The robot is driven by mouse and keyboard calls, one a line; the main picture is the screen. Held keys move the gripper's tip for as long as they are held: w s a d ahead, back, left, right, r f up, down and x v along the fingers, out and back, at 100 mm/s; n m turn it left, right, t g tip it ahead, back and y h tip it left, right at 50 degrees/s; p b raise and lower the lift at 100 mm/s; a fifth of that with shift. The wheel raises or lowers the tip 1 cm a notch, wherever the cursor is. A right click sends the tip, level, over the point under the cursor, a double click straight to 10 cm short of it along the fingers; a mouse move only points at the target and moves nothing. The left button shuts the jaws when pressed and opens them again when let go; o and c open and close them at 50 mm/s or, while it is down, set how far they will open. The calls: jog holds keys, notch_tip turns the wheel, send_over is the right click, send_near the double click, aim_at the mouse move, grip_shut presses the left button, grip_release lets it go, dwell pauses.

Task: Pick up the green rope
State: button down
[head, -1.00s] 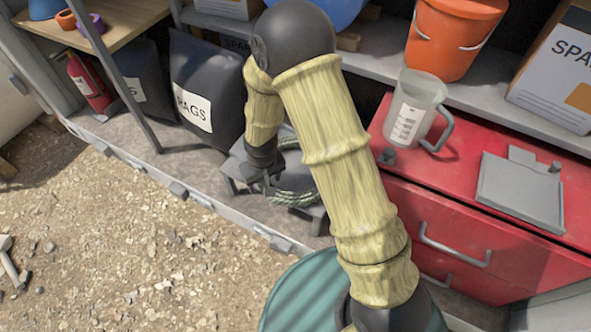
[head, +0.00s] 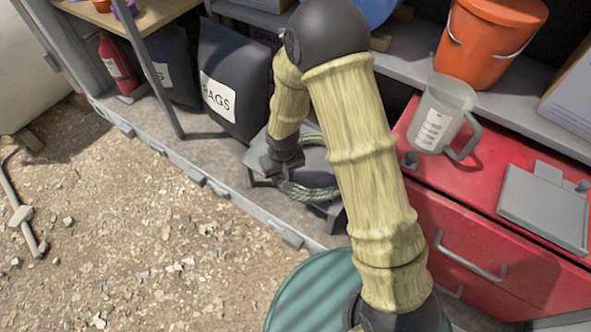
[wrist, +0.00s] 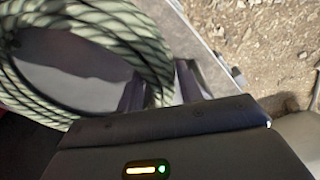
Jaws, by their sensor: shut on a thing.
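The green rope (head: 311,192) is a coil of pale green cord with dark strands. It lies on or just over a small dark stool (head: 335,211) below the shelves, partly hidden behind my arm in the head view. My gripper (head: 280,179) is at the coil's left side, shut on the rope. In the wrist view the coil (wrist: 146,42) fills the upper left, and its right side runs down between the fingers of my gripper (wrist: 160,85). I cannot tell whether the coil still touches the stool.
Black rag bags (head: 236,85) stand behind and left of the stool. A red drawer cabinet (head: 455,215) is to the right, with a measuring jug (head: 440,115) on top. An orange bucket (head: 485,40) stands on the shelf above. Gravel ground (head: 130,230) in front is open.

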notch_tip(320, 180, up, 12)
jog(key=p, duration=0.3)
jog(key=w+a, duration=0.2)
jog(key=a, duration=0.7)
jog(key=w+a, duration=0.2)
jog(key=a, duration=0.8)
jog(key=shift+a+f, duration=0.25)
jog(key=shift+a, duration=0.05)
jog(key=shift+r, duration=0.1)
dwell(0.8)
